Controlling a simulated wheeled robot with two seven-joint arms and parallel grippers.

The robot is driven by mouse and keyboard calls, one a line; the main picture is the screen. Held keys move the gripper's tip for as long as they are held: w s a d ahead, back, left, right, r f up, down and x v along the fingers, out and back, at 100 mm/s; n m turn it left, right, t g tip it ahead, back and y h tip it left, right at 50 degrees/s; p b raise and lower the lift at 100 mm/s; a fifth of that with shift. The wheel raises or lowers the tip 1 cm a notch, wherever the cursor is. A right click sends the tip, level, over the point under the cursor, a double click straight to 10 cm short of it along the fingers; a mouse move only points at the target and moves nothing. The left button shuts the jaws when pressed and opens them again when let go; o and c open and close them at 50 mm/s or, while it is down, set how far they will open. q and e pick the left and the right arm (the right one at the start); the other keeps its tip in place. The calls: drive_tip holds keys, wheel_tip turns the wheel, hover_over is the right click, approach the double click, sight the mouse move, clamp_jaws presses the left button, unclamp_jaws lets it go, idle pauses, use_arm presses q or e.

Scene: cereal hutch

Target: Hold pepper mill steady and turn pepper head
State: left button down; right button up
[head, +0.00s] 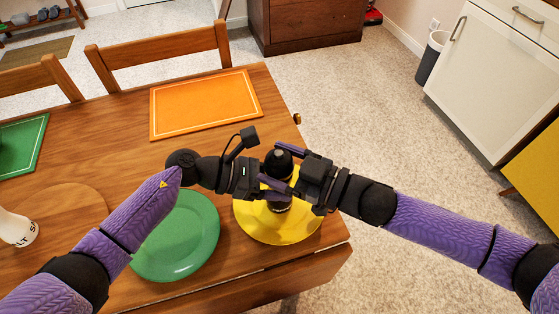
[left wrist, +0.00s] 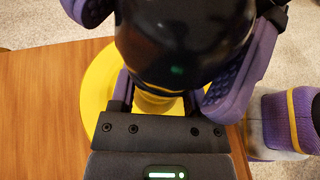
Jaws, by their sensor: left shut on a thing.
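The pepper mill (head: 279,163) stands upright over the yellow plate, its black rounded head on top. In the left wrist view the dark head (left wrist: 185,45) fills the upper middle. My left gripper (head: 272,188) comes in from the left and is shut on the mill's body, below the head. My right gripper (head: 283,164) comes in from the right at head height, with one purple finger on each side of the head. Whether those fingers press on it I cannot tell. Much of the mill's body is hidden behind the grippers.
The yellow plate (head: 250,226) lies under the grippers near the table's right edge. A green plate (head: 180,240) is to its left. A white salt shaker (head: 20,230) stands at far left, by a round wooden mat (head: 75,203). An orange placemat (head: 205,103) lies behind.

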drive_tip(key=c, duration=0.8)
drive_tip(key=m+t+h, duration=0.1)
drive_tip(key=t, duration=0.1)
drive_tip(key=m+t+h, duration=0.1)
drive_tip(key=shift+s+a+m+t, duration=0.15)
drive_tip(key=shift+a+m+t, duration=0.05)
drive_tip(key=shift+m+t, duration=0.2)
drive_tip(key=shift+r+m+t+h, duration=0.1)
drive_tip(key=shift+m+t+h, duration=0.6)
drive_tip(key=shift+t+h, duration=0.3)
drive_tip(key=shift+d+h, duration=0.15)
drive_tip(key=shift+h, duration=0.15)
drive_tip(key=o, duration=1.1)
drive_tip(key=shift+o, duration=0.2)
